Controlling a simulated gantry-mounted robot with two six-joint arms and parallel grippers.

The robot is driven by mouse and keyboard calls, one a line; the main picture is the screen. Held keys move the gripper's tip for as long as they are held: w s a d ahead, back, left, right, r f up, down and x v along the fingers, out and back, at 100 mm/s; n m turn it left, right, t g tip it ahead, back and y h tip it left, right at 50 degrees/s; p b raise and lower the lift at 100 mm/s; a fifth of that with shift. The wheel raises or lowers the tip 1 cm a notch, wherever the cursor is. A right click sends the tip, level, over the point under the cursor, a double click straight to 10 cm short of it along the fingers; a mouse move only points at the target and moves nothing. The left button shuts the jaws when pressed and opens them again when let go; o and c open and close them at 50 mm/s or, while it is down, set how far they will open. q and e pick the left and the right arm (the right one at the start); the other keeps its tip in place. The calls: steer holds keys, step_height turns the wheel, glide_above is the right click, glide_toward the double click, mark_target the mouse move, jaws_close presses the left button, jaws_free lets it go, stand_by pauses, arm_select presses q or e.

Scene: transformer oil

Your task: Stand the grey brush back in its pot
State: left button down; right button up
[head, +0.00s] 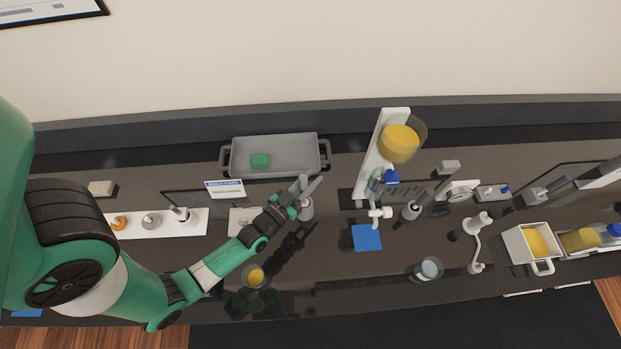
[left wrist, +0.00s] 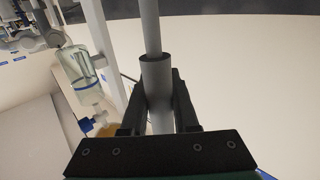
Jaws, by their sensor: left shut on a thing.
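My left gripper (head: 294,206) is shut on a grey rod, the brush (head: 304,184), beside a small grey pot (head: 306,210) near the middle of the bench. In the left wrist view the brush (left wrist: 156,82) is a thick grey sleeve with a thinner shaft, held between the two dark fingers (left wrist: 158,110). My right gripper is not in view.
A grey tray (head: 282,143) with a green block (head: 260,160) stands behind. A white stand (head: 371,170) with a yellow-filled vessel (head: 400,142) is to the right, with a blue square (head: 366,237) in front. A glass of yellow liquid (head: 255,277) stands below my arm.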

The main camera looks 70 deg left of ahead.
arm_select(q)
steer(key=shift+f+b, duration=0.95)
steer(key=shift+f, duration=0.15)
steer(key=c, duration=0.6)
jaws_free()
steer(key=v, duration=1.1)
steer(key=shift+s+p, duration=0.3)
steer(key=shift+p, duration=0.05)
steer(key=shift+r, duration=0.1)
